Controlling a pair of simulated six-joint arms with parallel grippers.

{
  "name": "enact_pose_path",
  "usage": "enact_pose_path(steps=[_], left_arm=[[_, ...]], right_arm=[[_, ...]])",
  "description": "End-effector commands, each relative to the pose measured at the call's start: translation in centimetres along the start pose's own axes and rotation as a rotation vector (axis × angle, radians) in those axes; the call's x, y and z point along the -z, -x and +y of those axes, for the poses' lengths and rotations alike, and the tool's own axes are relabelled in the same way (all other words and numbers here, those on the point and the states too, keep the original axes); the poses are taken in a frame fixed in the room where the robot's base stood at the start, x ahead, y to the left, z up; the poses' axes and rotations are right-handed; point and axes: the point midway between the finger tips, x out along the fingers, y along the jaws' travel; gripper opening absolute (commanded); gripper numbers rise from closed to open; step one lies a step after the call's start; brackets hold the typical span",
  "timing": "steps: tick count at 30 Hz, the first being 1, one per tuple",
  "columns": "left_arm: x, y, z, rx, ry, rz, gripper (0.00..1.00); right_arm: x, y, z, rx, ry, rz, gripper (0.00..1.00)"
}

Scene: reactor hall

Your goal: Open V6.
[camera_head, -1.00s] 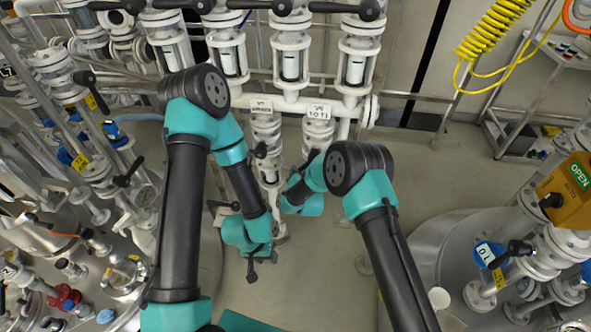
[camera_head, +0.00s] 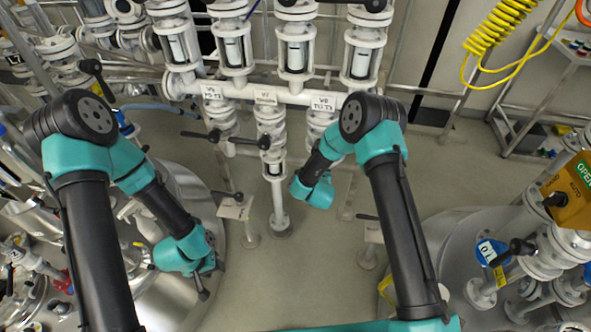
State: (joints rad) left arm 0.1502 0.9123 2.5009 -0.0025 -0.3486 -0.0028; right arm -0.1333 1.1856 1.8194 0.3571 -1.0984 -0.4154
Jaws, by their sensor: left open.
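The V6 label (camera_head: 323,102) is on the white pipe manifold at centre. The white flanged valve body (camera_head: 320,122) is below it. My right arm's wrist (camera_head: 314,190) hangs in front of and below this valve and partly covers it; no V6 handle shows clearly. My right gripper's fingers are hidden. My left gripper (camera_head: 203,288) is small and dark, points down and is open. It is at lower left, well away from V6, beside a steel vessel.
The V5 label (camera_head: 212,93) and V7 label (camera_head: 265,97) are left of V6, with black lever handles below them. Steel vessels stand at lower left and right. A yellow box (camera_head: 571,193) stands at far right. Open floor (camera_head: 290,275) lies at centre.

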Motion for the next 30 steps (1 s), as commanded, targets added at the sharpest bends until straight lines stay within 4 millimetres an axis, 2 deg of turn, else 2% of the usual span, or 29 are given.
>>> enact_pose_path(steps=[4, 15, 16, 18, 23, 30], left_arm=[[0.00, 0.00, 0.01, 0.000, 0.000, 0.000, 0.43], [0.00, 0.00, 0.01, 0.000, 0.000, 0.000, 0.43], [0.00, 0.00, 0.00, 0.000, 0.000, 0.000, 0.43], [0.00, 0.00, 0.00, 0.000, 0.000, 0.000, 0.43], [0.00, 0.00, 0.00, 0.000, 0.000, 0.000, 0.43], [0.00, 0.00, 0.00, 0.000, 0.000, 0.000, 0.43]], right_arm=[[-0.25, 0.23, 1.36, -0.023, 0.012, -0.008, 0.00], [-0.24, 0.26, 1.54, -0.026, 0.015, -0.008, 0.00], [-0.24, 0.26, 1.54, -0.026, 0.015, -0.008, 0.26], [-0.22, 0.26, 1.53, -0.026, 0.015, -0.007, 0.33], [-0.15, 0.23, 1.47, -0.025, 0.014, -0.006, 0.48], [-0.09, 0.23, 1.42, -0.024, 0.014, -0.004, 0.49]])
